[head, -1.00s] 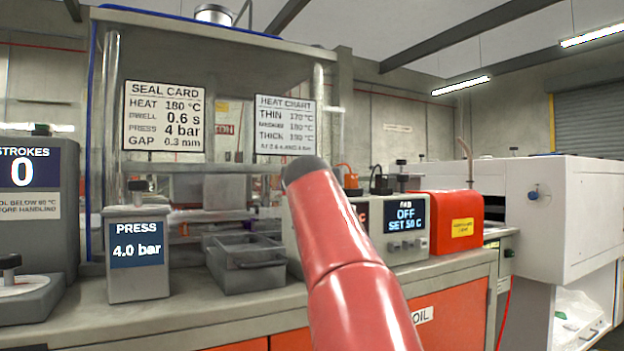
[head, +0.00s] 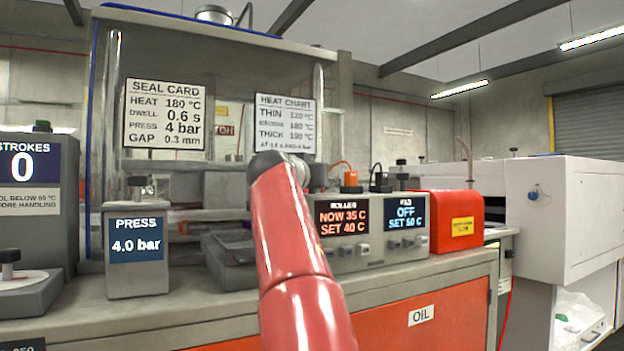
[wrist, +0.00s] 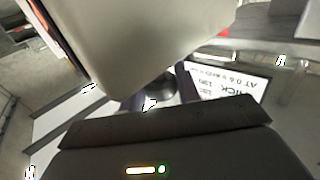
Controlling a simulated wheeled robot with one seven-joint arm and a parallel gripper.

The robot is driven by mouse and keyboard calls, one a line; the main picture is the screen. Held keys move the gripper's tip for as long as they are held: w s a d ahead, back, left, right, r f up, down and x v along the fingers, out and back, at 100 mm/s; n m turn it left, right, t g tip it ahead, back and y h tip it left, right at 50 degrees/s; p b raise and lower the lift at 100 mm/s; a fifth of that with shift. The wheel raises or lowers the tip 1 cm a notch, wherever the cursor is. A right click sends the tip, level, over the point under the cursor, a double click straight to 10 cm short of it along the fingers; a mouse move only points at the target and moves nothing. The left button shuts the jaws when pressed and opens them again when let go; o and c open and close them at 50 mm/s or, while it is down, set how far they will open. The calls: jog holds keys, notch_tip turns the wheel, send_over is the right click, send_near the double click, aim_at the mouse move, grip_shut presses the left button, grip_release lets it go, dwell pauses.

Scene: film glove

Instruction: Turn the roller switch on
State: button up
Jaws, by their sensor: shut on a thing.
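The roller unit's display (head: 342,218) is lit orange and reads NOW 35 C, SET 40 C. It shares a grey control box (head: 375,250) with a fan display (head: 406,213) that reads OFF, SET 50 C. In the head view my red arm covers the left part of this box and hides my gripper. In the wrist view my gripper (wrist: 158,92) is shut on a small dark round knob (wrist: 165,84), close against a pale box (wrist: 150,40). I cannot tell the knob's marking or its exact angle.
A red box (head: 450,215) stands right of the control box. A grey tray (head: 228,262) and the PRESS unit (head: 136,255) are to the left. The bench front is clear.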

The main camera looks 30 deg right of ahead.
jog(key=o, duration=0.9)
jog(key=shift+o, duration=0.2)
jog(key=b+v, duration=0.3)
jog(key=v, duration=0.4)
jog(key=shift+s+a, duration=0.25)
jog(key=shift+s, duration=0.05)
